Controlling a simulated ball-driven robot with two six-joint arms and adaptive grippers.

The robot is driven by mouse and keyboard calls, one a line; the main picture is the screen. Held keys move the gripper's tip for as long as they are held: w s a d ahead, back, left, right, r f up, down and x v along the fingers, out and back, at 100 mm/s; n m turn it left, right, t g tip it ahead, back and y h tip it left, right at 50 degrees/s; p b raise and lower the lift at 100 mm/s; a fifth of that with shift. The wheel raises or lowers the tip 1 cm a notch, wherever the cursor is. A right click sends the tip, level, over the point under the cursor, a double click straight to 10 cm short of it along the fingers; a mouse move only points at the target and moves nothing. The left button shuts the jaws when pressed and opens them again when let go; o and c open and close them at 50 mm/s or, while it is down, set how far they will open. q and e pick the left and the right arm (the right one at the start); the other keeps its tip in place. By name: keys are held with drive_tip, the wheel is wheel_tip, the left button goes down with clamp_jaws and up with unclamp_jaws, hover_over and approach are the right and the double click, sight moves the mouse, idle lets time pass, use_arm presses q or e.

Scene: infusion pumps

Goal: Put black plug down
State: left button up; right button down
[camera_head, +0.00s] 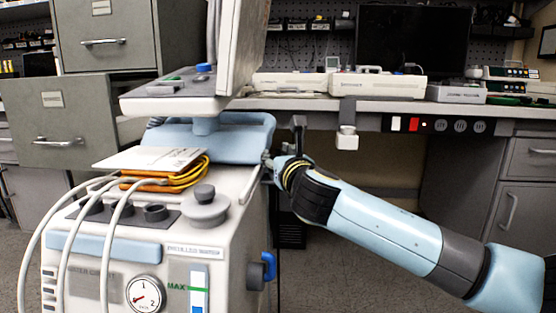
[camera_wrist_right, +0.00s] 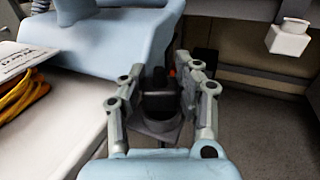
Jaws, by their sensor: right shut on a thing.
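In the right wrist view, the black plug (camera_wrist_right: 158,100) is upright between the two fingers of my right gripper (camera_wrist_right: 160,88), which is shut on it. The plug cannot be made out there. My left gripper is not in view.
On the cart top lie a white booklet (camera_head: 150,158), coiled orange cable (camera_head: 188,180) and a grey knob (camera_head: 205,208). A white box (camera_head: 347,138) hangs below the workbench edge (camera_head: 300,104) behind. Open floor (camera_wrist_right: 255,135) lies right of my gripper.

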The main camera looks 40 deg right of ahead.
drive_tip(key=shift+f, duration=0.1)
drive_tip(key=c, duration=0.9)
unclamp_jaws()
drive_tip(key=shift+c, duration=0.2)
